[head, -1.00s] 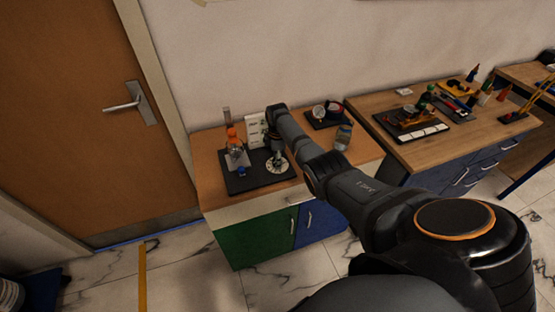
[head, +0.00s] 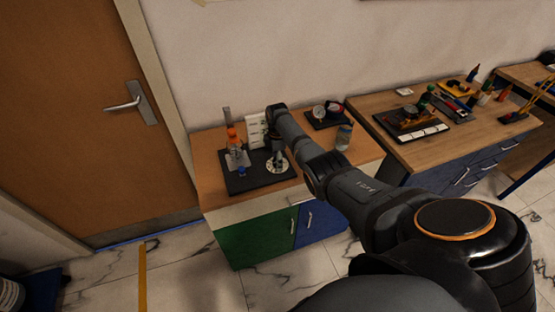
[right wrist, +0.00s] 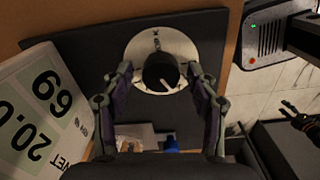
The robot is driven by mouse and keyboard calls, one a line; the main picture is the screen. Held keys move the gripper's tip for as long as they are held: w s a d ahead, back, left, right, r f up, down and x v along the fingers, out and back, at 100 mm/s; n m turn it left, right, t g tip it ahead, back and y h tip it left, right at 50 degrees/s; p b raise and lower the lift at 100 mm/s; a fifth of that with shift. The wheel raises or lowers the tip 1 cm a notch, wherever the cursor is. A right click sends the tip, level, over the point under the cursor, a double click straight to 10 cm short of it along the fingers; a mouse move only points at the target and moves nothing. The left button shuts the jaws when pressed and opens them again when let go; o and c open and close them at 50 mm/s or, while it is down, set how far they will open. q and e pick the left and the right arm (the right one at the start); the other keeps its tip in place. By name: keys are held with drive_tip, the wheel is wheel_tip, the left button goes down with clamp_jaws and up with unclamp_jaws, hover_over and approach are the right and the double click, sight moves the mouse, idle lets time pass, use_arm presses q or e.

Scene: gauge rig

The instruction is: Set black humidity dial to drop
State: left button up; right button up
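The black humidity dial (right wrist: 161,72) stands on a round pale plate (right wrist: 140,47) with dark marks. A white pointer line on the dial points toward the lower right in the right wrist view. The plate also shows in the head view (head: 277,167), partly behind my gripper. My right gripper (right wrist: 160,70) is open, with one finger on each side of the dial and a small gap visible on both sides. A white display panel (right wrist: 42,105) beside it reads 69, 20.0 and WET; it shows in the head view (head: 256,131).
A gauge set (head: 325,114) and a jar (head: 344,136) stand to the right. A grey box (right wrist: 265,38) with a green light is near the board.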

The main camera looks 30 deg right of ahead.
wheel_tip(320, 180, up, 12)
idle(0.6)
